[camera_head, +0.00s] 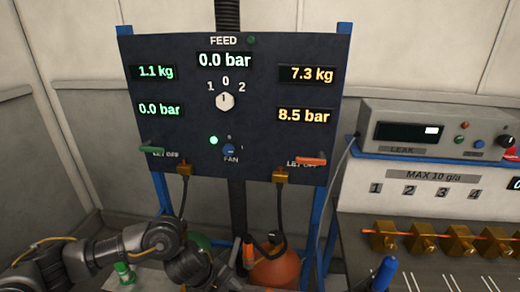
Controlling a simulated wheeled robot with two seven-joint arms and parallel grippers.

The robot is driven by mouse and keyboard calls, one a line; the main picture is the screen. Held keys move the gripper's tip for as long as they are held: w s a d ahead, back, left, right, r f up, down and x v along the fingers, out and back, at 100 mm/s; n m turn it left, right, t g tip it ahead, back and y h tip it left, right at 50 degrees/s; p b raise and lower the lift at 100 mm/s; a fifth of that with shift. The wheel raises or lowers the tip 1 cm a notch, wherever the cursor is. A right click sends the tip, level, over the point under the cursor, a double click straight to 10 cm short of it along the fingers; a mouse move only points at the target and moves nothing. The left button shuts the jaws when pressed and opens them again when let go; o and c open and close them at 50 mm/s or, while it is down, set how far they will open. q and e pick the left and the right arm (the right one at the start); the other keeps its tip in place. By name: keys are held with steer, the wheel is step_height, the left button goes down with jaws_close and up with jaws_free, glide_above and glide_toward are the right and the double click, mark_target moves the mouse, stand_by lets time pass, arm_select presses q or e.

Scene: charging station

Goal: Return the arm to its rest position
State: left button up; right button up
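My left arm comes in along the bottom left. Its dark wrist end (190,268) is low in front of a green cylinder (200,241) and left of an orange cylinder (275,268). I cannot make out the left gripper's fingers or whether they hold anything. My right arm and gripper are not in view. The dark feed panel (190,105) stands behind, apart from the arm. Its knob (225,101) points to 0, and its top display reads 0.0 bar.
A green lever (151,149) and an orange lever (310,161) stick out from the panel, with hoses below. On the right are a leak meter (437,130), several brass blocks (422,243) and a blue handle (384,274). A green-capped item (124,272) is beside my arm.

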arm_select(q)
steer(key=s+d+r+n+t+h, duration=0.2)
steer(key=d+n+t, duration=0.15)
steer(key=d, duration=0.25)
steer(key=s+d+r+n+t+h, duration=0.2)
steer(key=d+n+h, duration=0.1)
steer(key=d+n, duration=0.15)
steer(key=s+a+f+n+y, duration=0.2)
steer(key=s+a+n+y, duration=0.1)
steer(key=a+n, duration=0.3)
steer(key=s+a+f+n+y, duration=0.25)
steer(key=a+n, duration=0.25)
steer(key=a, duration=0.3)
steer(key=s+a+f+n+g+y, duration=0.2)
steer(key=s+a+n, duration=0.1)
steer(key=s+a, duration=0.35)
steer(key=s+a+f+n+g+y, duration=0.2)
steer(key=s+a+f+n, duration=0.1)
steer(key=s+a, duration=0.35)
step_height(320, 180, down, 26)
steer(key=s+d, duration=0.1)
steer(key=s+a+f+g, duration=0.2)
steer(key=s+a+f, duration=0.1)
steer(key=s+f, duration=1.3)
steer(key=shift+s+f+m+b, duration=0.25)
steer(key=shift+s+m+b, duration=0.1)
steer(key=shift+m+b, duration=0.05)
